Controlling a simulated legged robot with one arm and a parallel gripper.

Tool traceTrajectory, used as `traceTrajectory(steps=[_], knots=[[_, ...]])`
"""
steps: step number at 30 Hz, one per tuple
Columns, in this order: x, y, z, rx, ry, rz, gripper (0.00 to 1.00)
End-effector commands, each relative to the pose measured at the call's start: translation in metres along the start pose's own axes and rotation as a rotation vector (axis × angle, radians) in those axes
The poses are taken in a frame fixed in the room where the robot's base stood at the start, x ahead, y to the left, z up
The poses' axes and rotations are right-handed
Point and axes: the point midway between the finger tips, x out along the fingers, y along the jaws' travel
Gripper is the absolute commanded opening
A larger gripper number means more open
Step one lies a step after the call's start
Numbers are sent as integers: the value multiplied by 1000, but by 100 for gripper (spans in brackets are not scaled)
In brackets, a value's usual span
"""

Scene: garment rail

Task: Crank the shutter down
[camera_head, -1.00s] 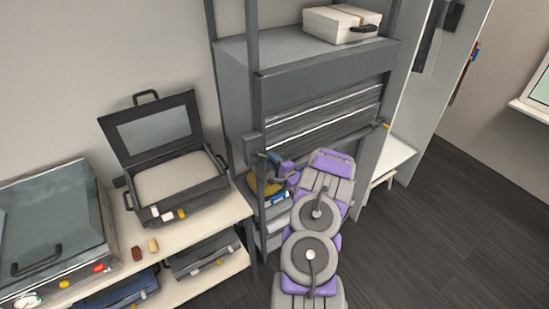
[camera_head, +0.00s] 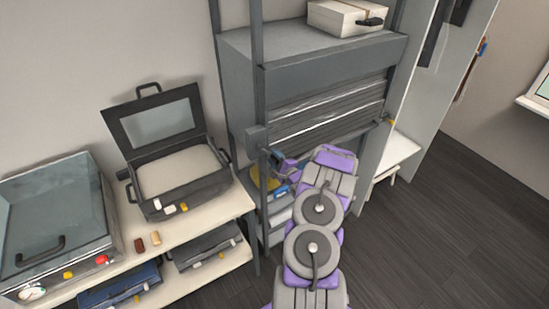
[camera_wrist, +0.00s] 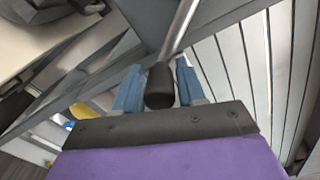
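The grey slatted shutter (camera_head: 330,112) hangs in the upper front of the grey cabinet (camera_head: 315,50), with an opening below it. A grey crank box (camera_head: 256,138) sits on the cabinet's left post. My gripper (camera_head: 276,160) is just below and right of that box, partly hidden by my purple and grey arm. In the wrist view, my gripper's blue fingers (camera_wrist: 158,88) stand on both sides of a dark crank knob (camera_wrist: 160,86) and appear closed on it. A metal rod (camera_wrist: 180,28) runs up from the knob. Pale slats (camera_wrist: 262,75) show at right.
A white case (camera_head: 346,18) sits on the cabinet top. At left, a bench (camera_head: 190,228) holds an open dark case (camera_head: 180,180) and a glass-lidded box (camera_head: 50,220). Yellow and blue items lie inside the cabinet opening. Dark floor at right is clear.

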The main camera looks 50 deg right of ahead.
Motion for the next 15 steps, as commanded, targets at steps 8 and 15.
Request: traceTrajectory(steps=[8, 15], knots=[[0, -4, 3, -4, -4, -7, 52], [-11, -4, 3, -2, -2, -9, 52]])
